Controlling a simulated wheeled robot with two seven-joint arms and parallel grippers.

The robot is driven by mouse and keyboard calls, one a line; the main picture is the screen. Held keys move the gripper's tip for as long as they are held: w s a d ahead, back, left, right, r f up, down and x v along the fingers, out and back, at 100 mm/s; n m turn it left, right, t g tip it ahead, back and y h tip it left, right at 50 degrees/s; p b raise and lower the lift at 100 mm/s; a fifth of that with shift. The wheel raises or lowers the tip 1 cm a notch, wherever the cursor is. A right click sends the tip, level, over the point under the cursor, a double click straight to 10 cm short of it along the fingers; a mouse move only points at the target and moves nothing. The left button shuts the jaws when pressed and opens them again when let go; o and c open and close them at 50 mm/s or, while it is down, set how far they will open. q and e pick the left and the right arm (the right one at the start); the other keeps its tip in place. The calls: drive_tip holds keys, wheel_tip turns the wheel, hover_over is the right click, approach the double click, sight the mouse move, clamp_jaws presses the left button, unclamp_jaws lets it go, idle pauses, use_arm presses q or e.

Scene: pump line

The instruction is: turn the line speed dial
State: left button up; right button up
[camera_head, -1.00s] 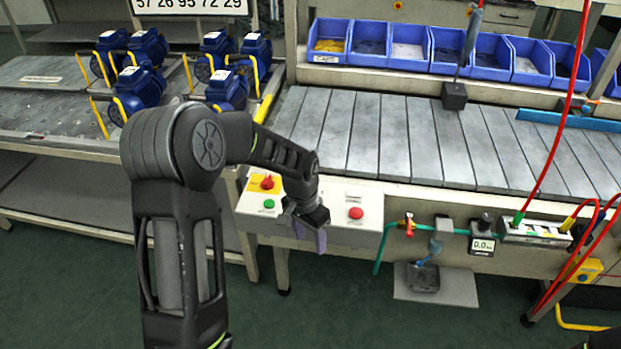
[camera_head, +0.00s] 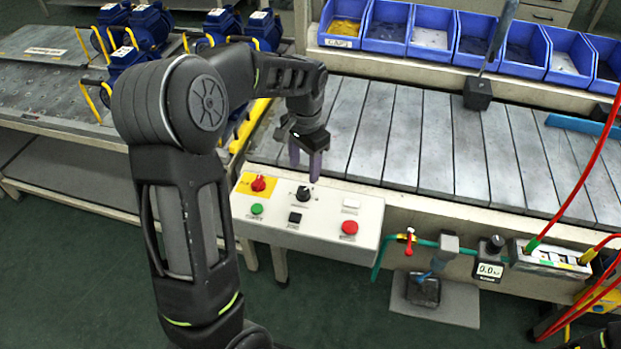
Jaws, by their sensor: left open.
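The control box (camera_head: 330,236) is a pale panel on the front edge of the conveyor. The line speed dial appears to be the black knob (camera_head: 303,194) at the top middle of the panel. My left gripper (camera_head: 305,174) is open and empty, its purple-grey fingers pointing down just above and behind the black knob. I cannot tell whether a finger touches it. The panel also bears a red switch on yellow (camera_head: 259,184), a green button (camera_head: 257,209), a black square switch (camera_head: 295,218), a white button (camera_head: 351,203) and a red button (camera_head: 349,228).
Blue pumps (camera_head: 128,62) stand on the left table. A red valve (camera_head: 409,240) and hoses are at right.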

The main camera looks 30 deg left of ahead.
sight(304, 190)
use_arm(q)
drive_tip(key=shift+s+r, duration=0.1)
drive_tip(key=shift+s, duration=0.15)
drive_tip(key=shift+w+a+f+p, duration=0.1)
drive_tip(key=shift+f+p, duration=0.15)
drive_tip(key=shift+f, duration=1.75)
drive_tip(key=shift+w+f+p, duration=0.1)
drive_tip(key=shift+f+p, duration=0.1)
drive_tip(key=shift+f, duration=1.8)
drive_tip(key=shift+s, duration=0.1)
clamp_jaws()
